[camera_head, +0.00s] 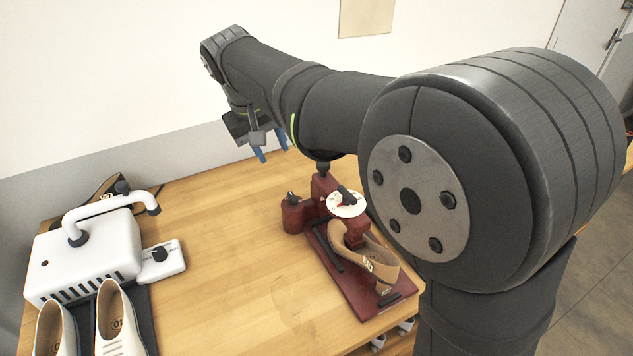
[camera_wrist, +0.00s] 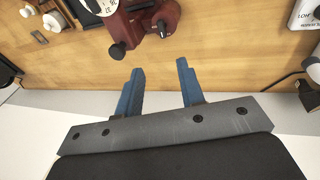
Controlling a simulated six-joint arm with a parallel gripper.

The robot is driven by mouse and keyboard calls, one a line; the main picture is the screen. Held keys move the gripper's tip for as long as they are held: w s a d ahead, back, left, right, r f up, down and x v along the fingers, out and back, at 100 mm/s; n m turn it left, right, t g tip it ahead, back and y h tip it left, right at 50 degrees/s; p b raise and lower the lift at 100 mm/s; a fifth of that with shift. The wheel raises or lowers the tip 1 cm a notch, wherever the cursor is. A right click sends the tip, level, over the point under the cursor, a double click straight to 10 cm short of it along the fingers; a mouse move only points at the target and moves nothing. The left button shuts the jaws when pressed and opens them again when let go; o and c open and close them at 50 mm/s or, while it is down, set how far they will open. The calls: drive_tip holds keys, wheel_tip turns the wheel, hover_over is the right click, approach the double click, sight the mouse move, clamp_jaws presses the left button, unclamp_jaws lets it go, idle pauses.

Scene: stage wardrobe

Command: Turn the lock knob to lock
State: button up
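A dark red shoe-stretcher (camera_head: 325,222) stands on the table and holds a tan shoe (camera_head: 372,262). It bears a white dial (camera_head: 352,211) with a black pointer knob (camera_head: 349,195). A small black knob (camera_head: 291,197) sits on its red cylinder (camera_head: 294,216); this knob also shows in the wrist view (camera_wrist: 162,29). A round black knob (camera_wrist: 118,51) sticks out beside it. No lock label is readable, so I cannot tell which is the lock knob. My gripper (camera_head: 273,154) is open and empty, above and behind the stretcher, its blue fingers (camera_wrist: 160,66) apart and touching nothing.
A white machine (camera_head: 95,250) with a tubular handle and a black-knobbed side box (camera_head: 165,262) stands at the left. A pair of pale shoes (camera_head: 110,318) is in front of it. The wooden table (camera_head: 235,270) is clear between machine and stretcher. A wall (camera_head: 120,80) runs behind.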

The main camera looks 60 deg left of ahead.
drive_tip(key=w+a+g+h, duration=0.1)
drive_tip(key=w+a+g, duration=0.15)
drive_tip(key=w, duration=0.25)
approach(294, 199)
drive_tip(key=shift+g, duration=0.25)
drive_tip(key=f, duration=0.8)
drive_tip(key=shift+w+a+f, duration=0.2)
drive_tip(key=shift+f, duration=0.05)
clamp_jaws()
